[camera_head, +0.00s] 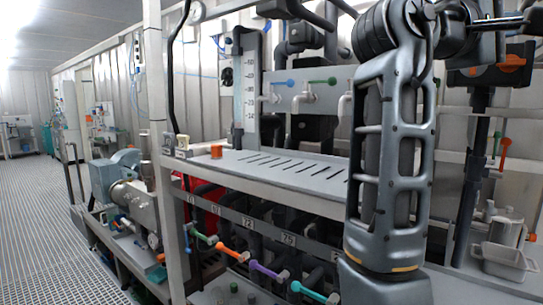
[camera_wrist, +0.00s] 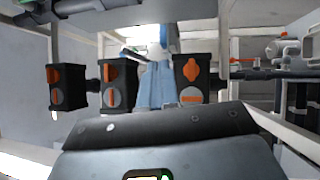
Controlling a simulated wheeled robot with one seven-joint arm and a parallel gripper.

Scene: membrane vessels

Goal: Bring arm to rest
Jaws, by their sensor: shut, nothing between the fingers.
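My arm (camera_head: 390,150) stands folded upright at the right of the head view, in front of a rack of pipes and a shelf. Its upper end bends to the right near the top edge, where the far part is hard to make out. In the wrist view the broad dark end of my gripper (camera_wrist: 160,128) fills the bottom. It is shut and nothing shows held in it.
A grey slotted shelf (camera_head: 270,166) lies left of my arm, with coloured valve handles (camera_head: 268,270) below. Black boxes with orange knobs (camera_wrist: 118,84) face the wrist camera. A grated floor (camera_head: 45,210) is clear at the left.

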